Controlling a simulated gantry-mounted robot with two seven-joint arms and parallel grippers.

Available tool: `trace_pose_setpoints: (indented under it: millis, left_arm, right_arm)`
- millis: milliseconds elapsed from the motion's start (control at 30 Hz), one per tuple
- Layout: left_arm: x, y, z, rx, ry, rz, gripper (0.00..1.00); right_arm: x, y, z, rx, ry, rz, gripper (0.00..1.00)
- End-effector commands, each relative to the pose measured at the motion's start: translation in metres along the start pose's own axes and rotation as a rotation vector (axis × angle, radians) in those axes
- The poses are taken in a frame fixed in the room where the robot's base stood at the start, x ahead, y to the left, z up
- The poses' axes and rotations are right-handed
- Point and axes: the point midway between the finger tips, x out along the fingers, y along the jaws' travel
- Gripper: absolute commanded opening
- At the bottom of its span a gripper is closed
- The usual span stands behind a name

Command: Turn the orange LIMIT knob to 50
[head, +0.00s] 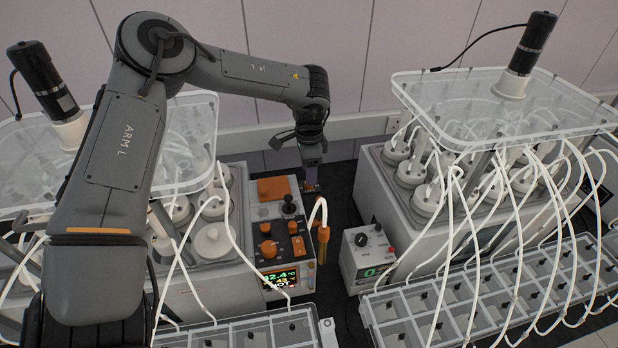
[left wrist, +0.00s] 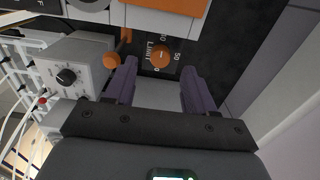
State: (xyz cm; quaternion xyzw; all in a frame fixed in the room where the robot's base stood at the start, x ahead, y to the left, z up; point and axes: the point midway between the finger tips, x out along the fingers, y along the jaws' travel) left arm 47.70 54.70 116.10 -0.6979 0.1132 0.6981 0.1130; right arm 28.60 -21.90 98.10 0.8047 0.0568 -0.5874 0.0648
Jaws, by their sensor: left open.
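The orange LIMIT knob (left wrist: 160,57) sits on a dark panel in the left wrist view, with LIMIT printed to its left and 50 to its right. A small light mark shows on the knob, but its exact setting is too small to tell. My left gripper (left wrist: 158,82) is open, its two purple fingers apart on either side of and short of the knob. In the head view, my left gripper (head: 311,184) points down at the far right corner of the control unit. Its fingers largely hide the knob there. My right gripper is not in view.
The control unit has other orange knobs (head: 269,249) and a lit display (head: 281,277). A grey box with a black knob (head: 361,240) stands right; hoses surround both reactors.

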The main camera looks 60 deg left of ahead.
Motion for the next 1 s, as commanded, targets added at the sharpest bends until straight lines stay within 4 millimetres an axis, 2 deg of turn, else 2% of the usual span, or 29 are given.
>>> trace_pose_setpoints:
  millis: [100, 300, 667, 767, 1000]
  left_arm:
    - [0.017, 0.0, 0.001, 0.0, -0.002, 0.001, 0.55]
    - [0.033, 0.0, 0.0, 0.0, -0.001, 0.0, 0.55]
    - [0.036, 0.0, 0.0, 0.0, 0.001, -0.001, 0.55]
    - [0.036, 0.0, 0.0, 0.0, 0.0, -0.001, 0.42]
    - [0.036, 0.0, 0.0, 0.0, 0.0, -0.001, 0.06]
  right_arm:
    - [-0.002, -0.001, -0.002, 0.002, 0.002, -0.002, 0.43]
    - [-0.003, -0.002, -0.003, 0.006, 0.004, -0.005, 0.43]
    - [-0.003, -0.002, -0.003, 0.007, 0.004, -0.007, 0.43]
    - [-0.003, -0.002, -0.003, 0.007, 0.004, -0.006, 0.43]
    - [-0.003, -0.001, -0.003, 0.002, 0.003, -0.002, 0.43]
